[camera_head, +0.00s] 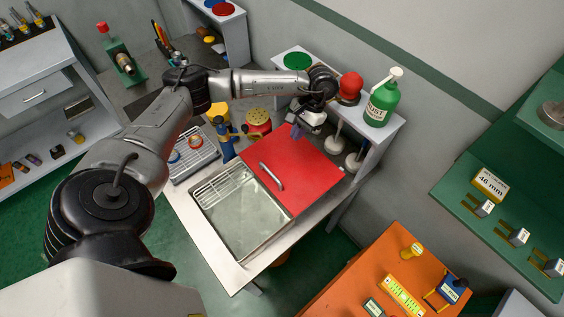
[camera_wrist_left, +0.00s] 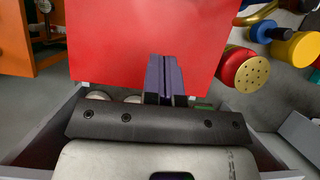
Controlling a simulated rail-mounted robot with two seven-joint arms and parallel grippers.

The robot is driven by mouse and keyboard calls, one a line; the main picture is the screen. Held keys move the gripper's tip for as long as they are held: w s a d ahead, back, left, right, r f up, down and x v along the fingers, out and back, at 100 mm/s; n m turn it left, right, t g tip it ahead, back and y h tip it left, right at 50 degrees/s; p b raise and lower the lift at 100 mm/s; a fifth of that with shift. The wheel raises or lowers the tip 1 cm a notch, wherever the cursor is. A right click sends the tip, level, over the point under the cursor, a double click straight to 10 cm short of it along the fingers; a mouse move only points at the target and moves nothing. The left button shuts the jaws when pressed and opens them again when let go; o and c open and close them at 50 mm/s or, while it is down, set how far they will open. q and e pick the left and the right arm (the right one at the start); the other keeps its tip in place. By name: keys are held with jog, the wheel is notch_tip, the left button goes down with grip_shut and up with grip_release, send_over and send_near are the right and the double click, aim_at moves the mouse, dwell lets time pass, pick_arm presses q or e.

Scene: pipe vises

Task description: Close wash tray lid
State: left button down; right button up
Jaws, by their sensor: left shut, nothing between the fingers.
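The wash tray (camera_head: 241,228) is a metal basin on the bench in the head view, with a wire rack in its left part. Its red lid (camera_head: 305,160) has a metal handle (camera_head: 271,176) and lies to the upper right of the basin, leaving most of the basin uncovered. My left gripper (camera_head: 297,132) is at the lid's far edge. In the left wrist view its purple fingers (camera_wrist_left: 166,76) are together and empty, over the edge of the red lid (camera_wrist_left: 130,38). I cannot tell whether they touch it. My right gripper is not in view.
A red-and-yellow shaker (camera_head: 257,123) and a blue valve-like part (camera_head: 224,140) stand left of the lid. A wire drying rack (camera_head: 194,157) is beside them. A green pump bottle (camera_head: 381,102) stands on the shelf to the right. An orange table (camera_head: 345,283) is at the lower right.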

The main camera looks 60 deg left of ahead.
pick_arm(q)
jog(key=p, duration=0.2)
send_near(276, 173)
notch_tip(276, 173, down, 3)
jog(key=shift+f, duration=0.15)
jog(key=shift+s+d+p, duration=0.15)
jog(key=shift+s+p, duration=0.35)
jog(key=shift+s, duration=0.5)
jog(key=shift+s+d+p, duration=0.15)
jog(key=shift+s+p, duration=0.2)
jog(key=shift+s, duration=0.7)
